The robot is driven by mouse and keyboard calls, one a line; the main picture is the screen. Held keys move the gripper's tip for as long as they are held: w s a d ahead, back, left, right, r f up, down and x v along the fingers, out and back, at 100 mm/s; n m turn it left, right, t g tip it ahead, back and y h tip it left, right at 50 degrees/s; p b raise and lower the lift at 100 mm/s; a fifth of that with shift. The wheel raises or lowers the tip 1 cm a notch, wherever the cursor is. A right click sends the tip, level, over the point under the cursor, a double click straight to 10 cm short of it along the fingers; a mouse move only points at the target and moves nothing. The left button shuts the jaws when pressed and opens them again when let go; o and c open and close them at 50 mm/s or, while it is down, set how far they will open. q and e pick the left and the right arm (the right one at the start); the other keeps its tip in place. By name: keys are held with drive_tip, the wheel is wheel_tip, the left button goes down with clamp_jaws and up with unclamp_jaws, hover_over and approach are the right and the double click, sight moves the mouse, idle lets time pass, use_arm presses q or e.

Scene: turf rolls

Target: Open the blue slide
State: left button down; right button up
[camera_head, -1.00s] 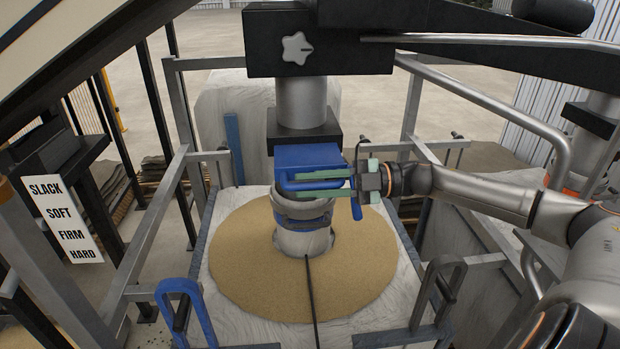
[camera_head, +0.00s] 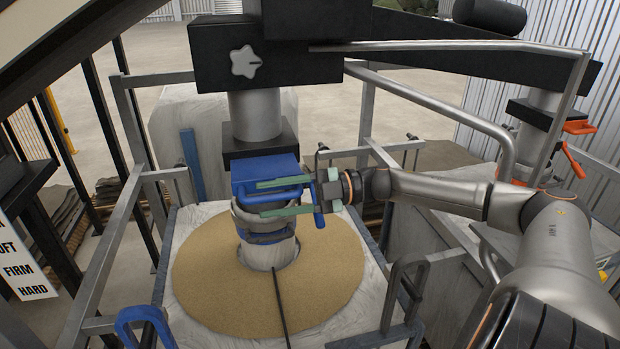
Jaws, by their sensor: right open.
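The blue slide (camera_head: 265,172) is a blue plate with a loop handle, set under a black block at the foot of a metal pipe. Its handle (camera_head: 286,194) faces right. My right gripper (camera_head: 262,197) comes in from the right with its two green fingers apart, one above and one below the handle's bar. It is open; whether a finger touches the handle I cannot tell. My left gripper is not in view.
Below the slide a grey spout sleeve with a blue strap (camera_head: 266,236) hangs into a bag of tan grain (camera_head: 320,275). Metal frame posts stand around it. A blue hoop (camera_head: 145,324) is at the front left. An orange-handled valve (camera_head: 574,150) is at the right.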

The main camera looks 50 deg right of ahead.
sight(300, 191)
drive_tip(key=shift+p+v, duration=0.35)
drive_tip(key=shift+v, duration=0.7)
drive_tip(key=p+v, duration=0.2)
drive_tip(key=shift+s+d, duration=0.2)
drive_tip(key=shift+d, duration=0.05)
drive_tip(key=v, duration=0.7)
